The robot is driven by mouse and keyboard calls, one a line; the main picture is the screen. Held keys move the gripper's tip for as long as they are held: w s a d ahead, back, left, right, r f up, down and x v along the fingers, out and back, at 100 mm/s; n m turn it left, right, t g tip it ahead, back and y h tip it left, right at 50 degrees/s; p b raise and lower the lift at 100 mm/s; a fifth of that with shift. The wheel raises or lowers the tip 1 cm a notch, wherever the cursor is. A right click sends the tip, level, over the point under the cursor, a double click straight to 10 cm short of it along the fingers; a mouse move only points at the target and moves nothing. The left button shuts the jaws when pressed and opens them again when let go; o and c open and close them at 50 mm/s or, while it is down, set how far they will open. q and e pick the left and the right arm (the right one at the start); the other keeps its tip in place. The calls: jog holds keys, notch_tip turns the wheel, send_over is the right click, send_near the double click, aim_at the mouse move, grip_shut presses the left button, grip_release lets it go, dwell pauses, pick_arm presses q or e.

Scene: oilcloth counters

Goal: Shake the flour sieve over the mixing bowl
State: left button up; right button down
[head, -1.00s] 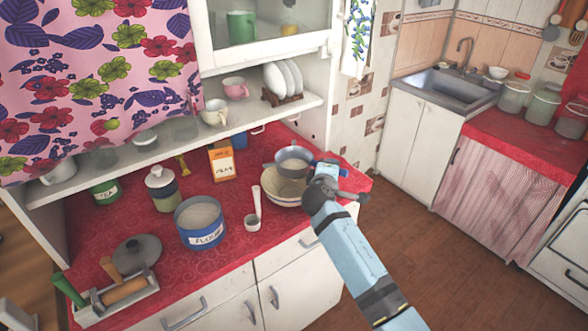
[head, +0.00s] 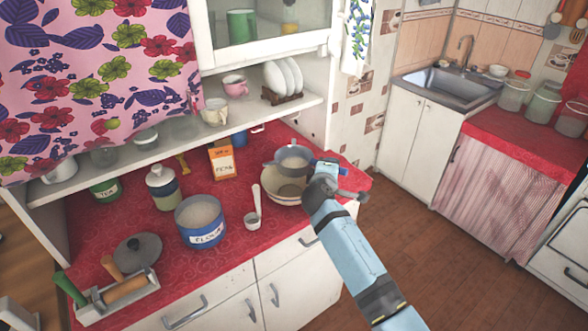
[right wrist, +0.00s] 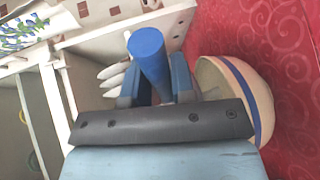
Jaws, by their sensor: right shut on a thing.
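The grey metal flour sieve (head: 292,157) is above the cream mixing bowl (head: 284,198), at the right end of the red counter. My right gripper (head: 327,172) is shut on the sieve's blue handle, to the right of the bowl. In the right wrist view the blue handle (right wrist: 149,58) stands between the two fingers, and the bowl (right wrist: 238,98) with its blue band shows at the right. The sieve's mesh and contents cannot be made out. My left gripper is in neither view.
A blue flour tin (head: 201,225), a white scoop (head: 253,215) and an orange-and-white box (head: 222,160) stand left of the bowl. A shelf (head: 250,113) with cups and plates (head: 283,79) runs behind.

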jog(key=shift+w+d, duration=0.2)
jog(key=shift+w, duration=0.1)
jog(key=shift+s+a, duration=0.1)
jog(key=shift+s, duration=0.05)
jog(key=s+a, duration=0.1)
jog(key=s, duration=0.1)
jog(key=s+a+p, duration=0.1)
jog(key=s+a, duration=0.1)
jog(key=shift+s+a, duration=0.2)
jog(key=shift+s, duration=0.05)
